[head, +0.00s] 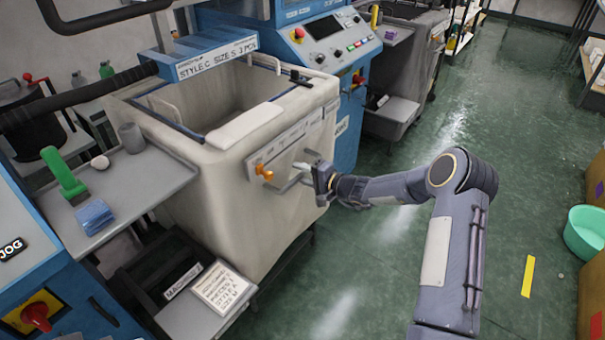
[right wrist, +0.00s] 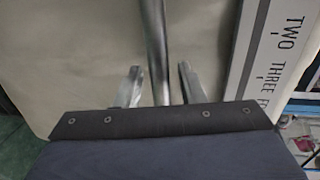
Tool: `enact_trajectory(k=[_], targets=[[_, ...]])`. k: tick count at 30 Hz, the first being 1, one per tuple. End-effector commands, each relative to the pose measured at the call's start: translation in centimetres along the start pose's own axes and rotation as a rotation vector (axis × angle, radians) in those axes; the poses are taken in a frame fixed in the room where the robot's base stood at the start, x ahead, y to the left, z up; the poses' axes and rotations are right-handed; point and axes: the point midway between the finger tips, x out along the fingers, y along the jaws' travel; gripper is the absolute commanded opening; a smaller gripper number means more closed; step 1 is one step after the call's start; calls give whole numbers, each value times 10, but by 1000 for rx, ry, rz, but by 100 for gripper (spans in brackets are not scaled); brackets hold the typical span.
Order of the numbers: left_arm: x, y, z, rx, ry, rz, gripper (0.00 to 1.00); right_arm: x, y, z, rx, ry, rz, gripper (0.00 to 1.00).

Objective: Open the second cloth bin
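A large beige cloth bin (head: 215,180) stands between the blue machines, its hollow top showing. Its front face carries a metal handle (head: 292,180), an orange knob (head: 263,172) and a marked strip (head: 295,140). My right gripper (head: 312,180) is at this handle. In the right wrist view, the metal handle bar (right wrist: 156,45) runs between the two fingers of the right gripper (right wrist: 160,85), with a visible gap on at least one side. The fingers look open around the bar. The strip (right wrist: 275,50) there reads TWO, THREE. My left gripper is not in view.
A grey bin (head: 400,75) stands farther back beside a blue machine (head: 325,40). A side shelf (head: 145,185) holds a green object (head: 62,172) and blue cloths (head: 94,216). Green floor (head: 390,235) is clear before the bin. A teal basin (head: 585,232) stands far right.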

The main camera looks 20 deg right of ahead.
Motion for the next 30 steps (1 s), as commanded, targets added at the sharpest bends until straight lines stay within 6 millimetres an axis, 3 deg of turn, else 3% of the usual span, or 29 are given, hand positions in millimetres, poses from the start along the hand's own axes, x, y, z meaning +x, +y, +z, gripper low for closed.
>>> enact_trajectory(k=[3,12,23,30], targets=[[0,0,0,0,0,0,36,0,0,0,0,0,0,36],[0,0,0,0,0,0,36,0,0,0,0,0,0,0],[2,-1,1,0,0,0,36,-4,2,0,0,0,1,0],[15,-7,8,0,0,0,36,-35,11,-1,-1,2,2,0]])
